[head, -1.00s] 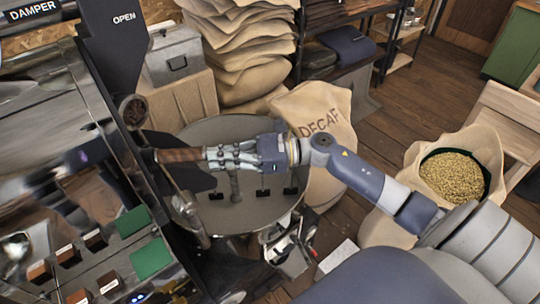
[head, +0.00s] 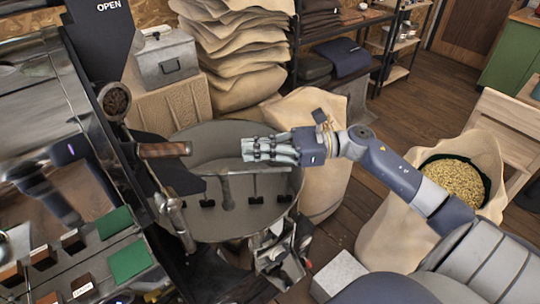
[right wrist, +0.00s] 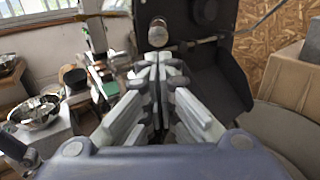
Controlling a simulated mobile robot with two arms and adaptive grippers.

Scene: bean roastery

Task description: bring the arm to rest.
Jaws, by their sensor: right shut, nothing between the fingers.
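My right gripper (head: 250,149) is shut and empty in the head view. It is over the round metal cooling tray (head: 222,232), which has stirring arms inside. The wooden handle (head: 164,149) on the roaster lies to the left of the fingertips, with a clear gap between them. In the right wrist view, the shut fingers (right wrist: 160,62) point toward the dark roaster front and a round knob (right wrist: 158,33). My left gripper does not show in the head view.
The roaster (head: 40,130) fills the left side. A sack of beans (head: 385,225) stands at the right beside a wooden chair-like frame (head: 503,125). Stacked burlap sacks (head: 240,60) and a grey metal box (head: 166,58) are behind the tray. Wooden floor (head: 425,105) is open at the back right.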

